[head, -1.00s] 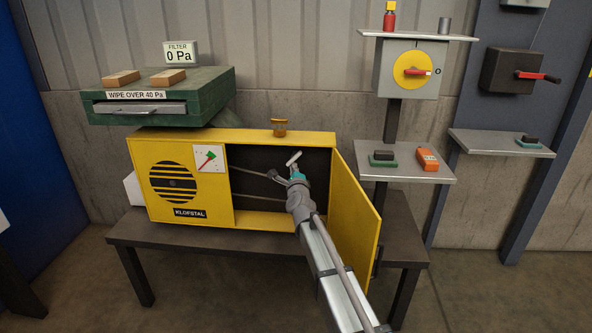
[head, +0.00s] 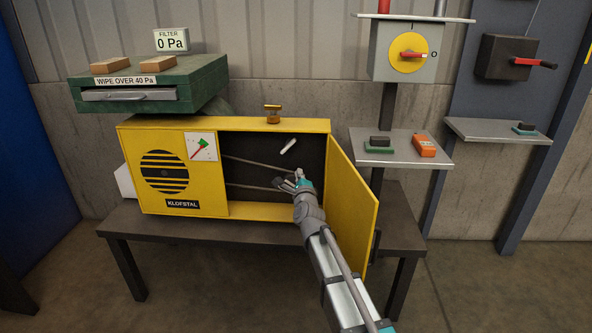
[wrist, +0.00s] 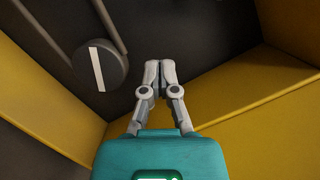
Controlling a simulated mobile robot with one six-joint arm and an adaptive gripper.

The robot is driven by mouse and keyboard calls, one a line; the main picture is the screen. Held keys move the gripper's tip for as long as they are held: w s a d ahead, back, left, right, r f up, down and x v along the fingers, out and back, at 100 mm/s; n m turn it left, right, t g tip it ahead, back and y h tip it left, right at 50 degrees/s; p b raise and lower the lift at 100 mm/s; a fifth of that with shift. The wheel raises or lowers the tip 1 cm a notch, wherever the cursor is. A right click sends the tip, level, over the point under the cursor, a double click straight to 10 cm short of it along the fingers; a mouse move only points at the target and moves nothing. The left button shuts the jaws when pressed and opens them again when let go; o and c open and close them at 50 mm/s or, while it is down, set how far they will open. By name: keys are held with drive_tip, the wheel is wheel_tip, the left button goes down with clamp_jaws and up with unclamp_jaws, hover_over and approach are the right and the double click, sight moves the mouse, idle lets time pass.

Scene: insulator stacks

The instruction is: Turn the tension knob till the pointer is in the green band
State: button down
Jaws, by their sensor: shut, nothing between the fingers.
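The tension knob is a dark round disc with a white bar (wrist: 98,68) in the wrist view. In the head view its pale bar (head: 288,146) shows, tilted up to the right, inside the open yellow machine (head: 222,209). The white gauge (head: 211,155) is on the machine's front, left of the opening. Its red pointer (head: 197,153) points up and right towards a green patch; it is too small to tell if it lies inside the band. My gripper (wrist: 160,68) is shut and empty, inside the opening, below the knob and apart from it (head: 298,175).
The yellow door (head: 354,205) stands open at right, close beside my arm. Belts (head: 250,164) run across the dark interior. A brass-coloured knob (head: 272,113) sits on top of the machine. A shelf (head: 402,157) with an orange device (head: 424,146) is at the right.

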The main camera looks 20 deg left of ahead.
drive_tip(key=shift+v, duration=2.15)
drive_tip(key=c, duration=1.3)
unclamp_jaws()
drive_tip(key=shift+a+f, duration=0.1)
drive_tip(key=shift+c, duration=0.2)
